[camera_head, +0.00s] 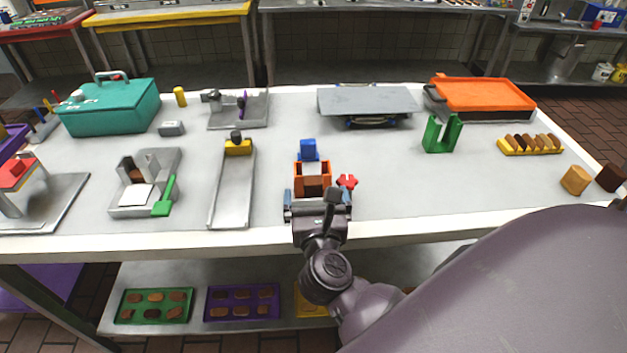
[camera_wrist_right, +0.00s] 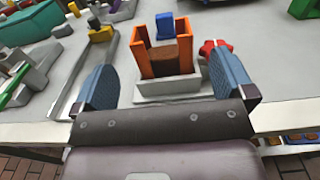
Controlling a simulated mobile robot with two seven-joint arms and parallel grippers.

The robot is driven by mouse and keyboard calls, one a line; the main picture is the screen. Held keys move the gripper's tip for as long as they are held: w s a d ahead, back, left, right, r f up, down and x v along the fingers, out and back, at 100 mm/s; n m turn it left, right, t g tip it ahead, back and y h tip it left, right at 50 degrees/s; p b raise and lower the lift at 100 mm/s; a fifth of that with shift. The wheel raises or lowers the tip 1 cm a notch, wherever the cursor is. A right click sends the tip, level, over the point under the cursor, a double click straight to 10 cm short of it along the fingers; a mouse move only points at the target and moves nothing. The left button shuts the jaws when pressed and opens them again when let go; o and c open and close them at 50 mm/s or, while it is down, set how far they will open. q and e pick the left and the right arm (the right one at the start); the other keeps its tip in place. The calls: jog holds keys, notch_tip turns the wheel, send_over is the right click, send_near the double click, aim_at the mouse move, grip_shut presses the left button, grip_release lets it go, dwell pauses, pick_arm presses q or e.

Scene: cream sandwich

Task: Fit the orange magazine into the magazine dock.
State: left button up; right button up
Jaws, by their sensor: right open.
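The orange magazine (camera_head: 298,182) stands upright near the table's front edge, with brown contents between its walls. It also shows in the right wrist view (camera_wrist_right: 185,45). A light grey base (camera_wrist_right: 168,88), which looks like the magazine dock, surrounds its foot; I cannot tell how deep the magazine sits in it. A blue block (camera_head: 308,150) is just behind. My right gripper (camera_head: 318,194) is open and empty, its blue fingers spread either side of the base on the near side. In the right wrist view the gripper (camera_wrist_right: 162,68) touches nothing visibly. My left gripper is out of view.
A red knob-like part (camera_head: 347,181) lies close to the right finger. A grey chute (camera_head: 231,195) with a yellow block stands left. A green U-shaped holder (camera_head: 441,134) and a yellow rack (camera_head: 530,148) stand right. The table between the magazine and the green holder is mostly clear.

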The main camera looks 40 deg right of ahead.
jog(key=s+a+f+n+t+y, duration=0.1)
jog(key=s+a+f+n+y, duration=0.2)
jog(key=n, duration=0.7)
jog(key=s+f+n+t+y, duration=0.15)
jog(key=n+y, duration=0.25)
jog(key=n, duration=0.6)
jog(key=s+a+f+n+t+y, duration=0.15)
jog(key=f+n+y, duration=0.25)
jog(key=n, duration=0.7)
jog(key=s+d+f+n+g, duration=0.2)
jog(key=s+f+n+g, duration=0.1)
jog(key=f+n, duration=0.3)
jog(key=s+d+f+n+g+h, duration=0.1)
jog(key=s+d+f+n+g, duration=0.1)
jog(key=s+f+n+g, duration=0.2)
notch_tip(320, 180, down, 4)
jog(key=shift+s+d+r+n+g+h, duration=0.25)
jog(key=shift+n+g, duration=0.35)
jog(key=shift+n, duration=0.6)
